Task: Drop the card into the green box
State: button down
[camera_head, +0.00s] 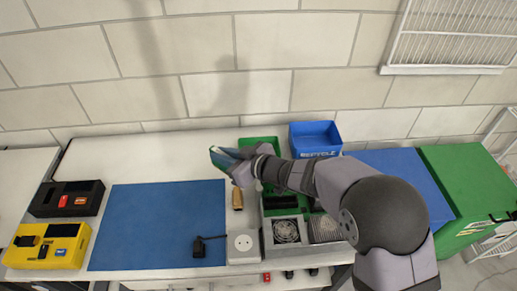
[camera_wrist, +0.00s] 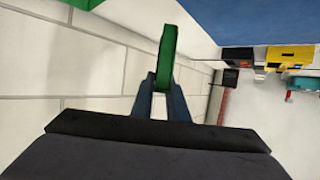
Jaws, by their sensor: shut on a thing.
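My gripper (camera_head: 235,166) is shut on the card (camera_head: 221,158), a thin green and blue piece, and holds it up above the back part of the table. In the wrist view the card (camera_wrist: 166,52) is seen edge-on as a green strip between the fingertips (camera_wrist: 162,88). A small green box (camera_head: 259,141) stands at the back by the wall, just right of my gripper and partly hidden by my arm. The card is outside it. A larger green box (camera_head: 463,182) stands at the far right.
A blue recycle bin (camera_head: 315,140) stands right of the small green box. A blue mat (camera_head: 160,225) covers the table's left middle. Black (camera_head: 67,199) and yellow (camera_head: 47,246) devices lie left of it. A white socket (camera_head: 243,247) and fan unit (camera_head: 286,232) are in front.

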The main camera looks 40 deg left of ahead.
jog(key=w+r+m+t, duration=0.2)
jog(key=w, duration=0.6)
jog(key=w+r+m+t, duration=0.2)
jog(key=w+r+t, duration=0.1)
jog(key=w, duration=0.5)
jog(key=shift+w+m+h, duration=0.15)
jog(key=shift+m+h, duration=0.25)
jog(key=shift+d+t, duration=0.1)
jog(key=shift+t, duration=0.3)
notch_tip(320, 180, down, 10)
jog(key=b, duration=0.1)
jog(key=shift+b, duration=0.3)
jog(key=shift+f+b, duration=0.4)
jog(key=shift+f, duration=0.2)
jog(key=c, duration=1.8)
grip_release()
jog(key=shift+o, duration=0.3)
